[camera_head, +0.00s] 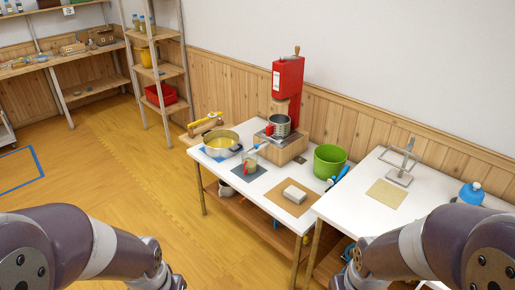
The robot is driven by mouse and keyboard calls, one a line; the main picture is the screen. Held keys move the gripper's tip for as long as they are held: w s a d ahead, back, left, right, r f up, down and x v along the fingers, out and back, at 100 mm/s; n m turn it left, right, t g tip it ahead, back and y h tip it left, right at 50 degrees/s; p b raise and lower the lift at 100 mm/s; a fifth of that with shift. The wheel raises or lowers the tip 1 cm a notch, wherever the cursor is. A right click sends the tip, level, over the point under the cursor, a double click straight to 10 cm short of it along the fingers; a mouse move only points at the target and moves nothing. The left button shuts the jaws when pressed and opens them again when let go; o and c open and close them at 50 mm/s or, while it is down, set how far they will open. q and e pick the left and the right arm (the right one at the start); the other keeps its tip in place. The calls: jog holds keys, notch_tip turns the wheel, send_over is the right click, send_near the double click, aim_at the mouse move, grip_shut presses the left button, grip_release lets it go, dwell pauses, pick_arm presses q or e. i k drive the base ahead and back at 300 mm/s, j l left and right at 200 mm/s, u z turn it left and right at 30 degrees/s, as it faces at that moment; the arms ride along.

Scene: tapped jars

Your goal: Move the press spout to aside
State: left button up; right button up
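A red press (288,78) stands at the back of the left white table, on a wooden block base. A grey metal cylinder (281,126) sits under its red body. A small red part (269,130) at the front left of the cylinder looks like the spout; it is too small to make out its exact direction. A jar (250,158) with a red part stands on a dark mat in front of the press. My two arms come in at the lower left and lower right, well short of the press. Both grippers are cut off by the bottom edge.
A pot (221,144) with yellow contents stands left of the press. A green bucket (329,161) stands to the right, and a white block (294,194) lies on a brown mat. The right table (355,202) holds a metal stand (400,170) and a blue bottle (470,194).

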aim_at(256, 146)
jog(key=z, duration=0.4)
jog(key=i+j+z, duration=0.1)
jog(key=z, duration=0.3)
jog(key=j+z, duration=0.1)
jog(key=z, duration=0.35)
jog(key=i+j+z, duration=0.1)
jog(key=z, duration=0.3)
jog(key=j+z, duration=0.25)
jog(key=j, duration=0.25)
jog(key=i+j+z, duration=0.1)
jog(key=j+z, duration=0.15)
jog(key=j, duration=0.3)
jog(key=j+z, duration=0.25)
jog(key=j, duration=0.25)
jog(key=k+j+z, duration=0.2)
jog(key=j, duration=0.25)
jog(key=j+z, duration=0.25)
jog(key=j, duration=0.3)
jog(key=k+j+z, duration=0.25)
jog(key=j, duration=0.2)
jog(key=k+j, duration=0.1)
jog(key=j, duration=0.3)
jog(key=k+j, duration=0.15)
jog(key=j, duration=0.3)
jog(key=k+j, duration=0.1)
jog(key=j, duration=0.3)
jog(key=k+j, duration=0.15)
jog(key=j, duration=0.25)
jog(key=k+j, duration=0.1)
jog(key=j, duration=0.35)
